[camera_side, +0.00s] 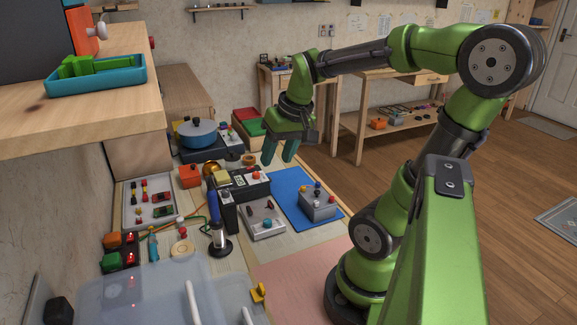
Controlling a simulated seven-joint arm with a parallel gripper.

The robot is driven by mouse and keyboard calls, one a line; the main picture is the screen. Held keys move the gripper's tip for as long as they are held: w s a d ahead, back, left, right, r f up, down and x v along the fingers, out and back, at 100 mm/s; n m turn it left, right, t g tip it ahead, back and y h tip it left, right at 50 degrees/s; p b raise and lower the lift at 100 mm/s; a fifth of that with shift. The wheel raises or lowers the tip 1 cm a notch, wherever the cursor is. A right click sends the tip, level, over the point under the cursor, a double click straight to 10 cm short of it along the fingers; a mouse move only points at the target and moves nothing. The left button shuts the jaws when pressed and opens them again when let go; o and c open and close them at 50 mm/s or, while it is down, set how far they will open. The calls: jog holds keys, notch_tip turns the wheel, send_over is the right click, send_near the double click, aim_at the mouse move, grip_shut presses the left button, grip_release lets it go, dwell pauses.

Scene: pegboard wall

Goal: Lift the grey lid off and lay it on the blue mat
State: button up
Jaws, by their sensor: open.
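The blue mat (291,184) lies flat on the table, right of centre. A grey box (317,204) with small coloured knobs stands on its right part. A round blue pot (198,140) with a small knob on top sits on a dark base at the back left. Its top looks blue-grey, and I cannot tell for sure whether that is the grey lid. My gripper (280,159) is open and empty, with its teal fingers pointing down. It appears above the table near the back of the mat, to the right of the pot, touching nothing visible.
A translucent bin (150,290) fills the front left. A wooden shelf with a blue tray (98,83) overhangs the left. The mat's left part is bare.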

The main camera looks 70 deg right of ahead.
jog(key=s+d+g, duration=0.4)
jog(key=s+d, duration=0.2)
jog(key=d, duration=0.3)
jog(key=n, duration=0.2)
send_over(316, 202)
jog(key=shift+y, duration=0.3)
jog(key=f, duration=1.1)
jog(key=shift+w+f, duration=0.2)
jog(key=shift+f, duration=0.1)
jog(key=shift+s+f, duration=0.2)
jog(key=shift+f, duration=2.45)
jog(key=shift+d, duration=0.1)
grip_shut()
